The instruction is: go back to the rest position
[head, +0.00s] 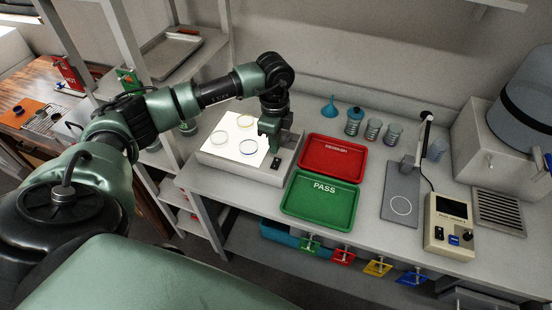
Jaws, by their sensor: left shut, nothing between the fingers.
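My left arm reaches in from the left over the bench. My left gripper (269,143) points down at the right side of a lit white light box (222,166). It is shut and holds nothing. I cannot tell whether the gripper touches the box. My right gripper is not in view.
A red tray (333,158) and a green PASS tray (320,197) lie right of the box. Jars, a blue funnel (330,107), a stand (400,190) and a beige meter (449,228) stand further right. Shelves (170,55) rise behind my left arm.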

